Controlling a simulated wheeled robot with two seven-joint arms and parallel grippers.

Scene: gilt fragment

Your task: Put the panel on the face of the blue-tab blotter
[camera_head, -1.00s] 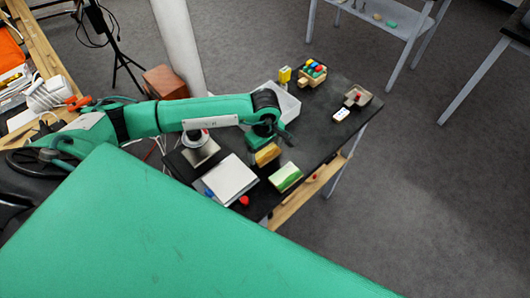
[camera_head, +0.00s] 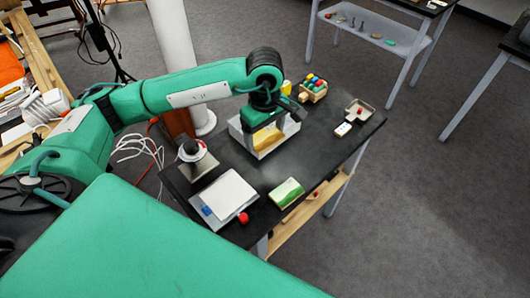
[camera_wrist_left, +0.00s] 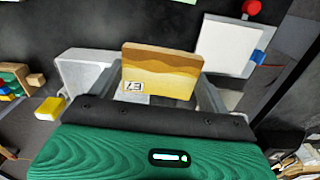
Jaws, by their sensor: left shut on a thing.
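My left gripper (camera_head: 268,122) is shut on an ochre, wavy-patterned panel (camera_head: 267,136). In the left wrist view, the panel (camera_wrist_left: 165,65) stands between the two fingers, with a small printed label at its lower left. It appears held above the table, overlapping the white tray in the head view. The blotter (camera_head: 229,192) is a white square pad on the near part of the table, with a blue tab (camera_head: 206,210) at its edge. Its face is bare. It also shows in the left wrist view (camera_wrist_left: 226,42), apart from the panel. My right gripper is not in view.
A red ball (camera_head: 243,218) is at the blotter's corner. A green-patterned panel (camera_head: 286,193) lies to its right, and a round-topped grey object (camera_head: 192,151) stands behind it. Dark table is free between tray and blotter.

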